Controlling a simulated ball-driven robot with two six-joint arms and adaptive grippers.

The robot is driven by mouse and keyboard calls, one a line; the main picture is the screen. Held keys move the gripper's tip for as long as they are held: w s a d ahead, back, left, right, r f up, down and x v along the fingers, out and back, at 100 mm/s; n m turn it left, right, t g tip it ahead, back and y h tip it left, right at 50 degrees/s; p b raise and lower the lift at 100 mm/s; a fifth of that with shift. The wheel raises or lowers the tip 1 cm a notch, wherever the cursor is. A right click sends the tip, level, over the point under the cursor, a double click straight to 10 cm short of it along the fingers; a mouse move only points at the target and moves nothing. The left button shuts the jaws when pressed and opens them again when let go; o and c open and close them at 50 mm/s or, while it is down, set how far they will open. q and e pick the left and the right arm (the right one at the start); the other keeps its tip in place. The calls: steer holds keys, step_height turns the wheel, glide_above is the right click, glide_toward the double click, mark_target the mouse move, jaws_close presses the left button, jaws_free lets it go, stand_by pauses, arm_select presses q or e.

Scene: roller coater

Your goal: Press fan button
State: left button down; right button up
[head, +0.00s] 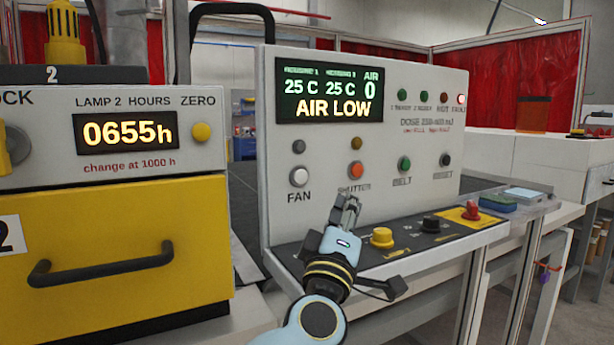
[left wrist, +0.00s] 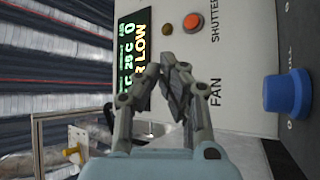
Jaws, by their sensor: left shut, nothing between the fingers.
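The fan button (head: 299,177) is a round white button on the upright face of the control panel, with the word FAN below it and a dark lamp above it. My left gripper (head: 347,197) is shut and empty, to the lower right of the fan button in the head view, in front of the panel. In the left wrist view its closed fingertips (left wrist: 172,70) point at the panel, near the FAN label (left wrist: 216,100). The fan button is not visible there, seemingly behind the fingers. I cannot tell whether they touch. My right gripper is not in view.
The orange shutter button (head: 355,170) is right of the fan button. The display (head: 329,90) reads AIR LOW. A yellow button (head: 382,238) and a red knob (head: 471,211) stand on the lower ledge. A blue knob (left wrist: 288,93) shows in the wrist view. A yellow drawer (head: 110,245) is left.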

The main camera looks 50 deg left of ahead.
mark_target(300, 177)
arm_select(q)
steer(key=a+r+n+g+y, duration=0.1)
steer(key=a+n+y, duration=0.1)
steer(key=shift+r+n, duration=0.2)
steer(key=shift+n, duration=0.1)
steer(key=a, duration=0.2)
steer(key=w+a, duration=0.1)
steer(key=a, duration=0.2)
steer(key=w+a, duration=0.1)
steer(key=a, duration=0.2)
steer(key=shift+w+a, duration=0.25)
stand_by(1.0)
steer(key=shift+p, duration=0.3)
steer(key=shift+w+a, duration=0.1)
steer(key=shift+a, duration=0.3)
